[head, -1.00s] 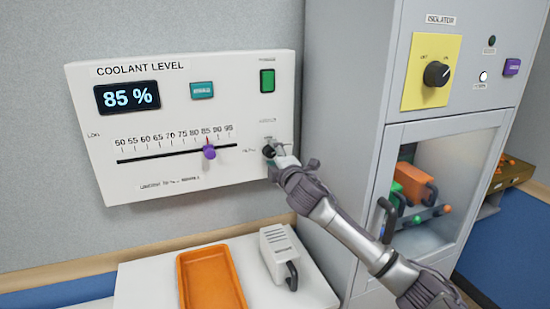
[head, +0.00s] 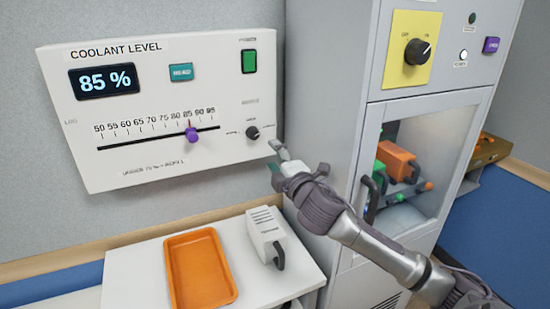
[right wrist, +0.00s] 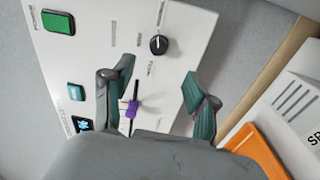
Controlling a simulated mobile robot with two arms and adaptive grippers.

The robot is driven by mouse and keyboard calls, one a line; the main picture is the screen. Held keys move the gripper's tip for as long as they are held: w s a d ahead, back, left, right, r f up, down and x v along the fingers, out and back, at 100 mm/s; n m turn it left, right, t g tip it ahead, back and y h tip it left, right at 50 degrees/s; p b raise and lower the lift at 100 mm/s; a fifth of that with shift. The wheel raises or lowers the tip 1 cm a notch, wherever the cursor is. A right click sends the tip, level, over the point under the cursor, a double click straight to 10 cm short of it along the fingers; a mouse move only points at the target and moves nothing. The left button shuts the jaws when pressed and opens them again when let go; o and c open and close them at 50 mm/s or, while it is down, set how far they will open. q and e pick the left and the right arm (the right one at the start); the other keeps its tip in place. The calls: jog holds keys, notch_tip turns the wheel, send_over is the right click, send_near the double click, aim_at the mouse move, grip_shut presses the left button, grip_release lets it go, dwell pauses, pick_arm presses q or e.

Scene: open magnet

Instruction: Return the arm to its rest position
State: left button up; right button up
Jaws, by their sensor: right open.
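My right gripper (head: 276,164) is in front of the lower right corner of the coolant level panel (head: 95,165), apart from its black knob (head: 253,133). In the right wrist view its two fingers (right wrist: 160,98) are spread with nothing between them that they hold. The same knob shows beyond the fingers in the right wrist view (right wrist: 158,45). The panel's display (head: 104,81) reads 85 %, and the purple slider (head: 192,135) stands near the 85 mark. My left gripper is not in view.
A white table below the panel holds an orange tray (head: 238,270) and a white-grey handled unit (head: 264,229). A grey cabinet (head: 335,90) stands close to the right, with a yellow dial plate (head: 402,70) and a protruding door handle (head: 370,200).

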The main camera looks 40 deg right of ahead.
jog(key=shift+f, duration=0.1)
dwell(0.3)
jog(key=s+a+f+m+g+y, duration=0.1)
jog(key=s+a+f+m+g, duration=0.3)
jog(key=f, duration=0.6)
jog(key=s+a+f+m+g, duration=0.2)
jog(key=s+a+f, duration=0.3)
jog(key=f, duration=0.5)
jog(key=s+a+f+m+g+y, duration=0.2)
jog(key=s+a+f+m+g, duration=0.25)
jog(key=s, duration=0.75)
jog(key=s+a+f+m+g+y, duration=0.2)
jog(key=s+a+f+g, duration=0.35)
jog(key=s, duration=0.55)
notch_tip(320, 180, down, 26)
jog(key=a, duration=0.1)
jog(key=s+d+f+g+b, duration=0.1)
jog(key=s+d+f, duration=0.1)
jog(key=s+f, duration=1.5)
jog(key=shift+s+d+f+h, duration=0.25)
jog(key=shift+d+f+h, duration=0.15)
jog(key=shift+f, duration=0.25)
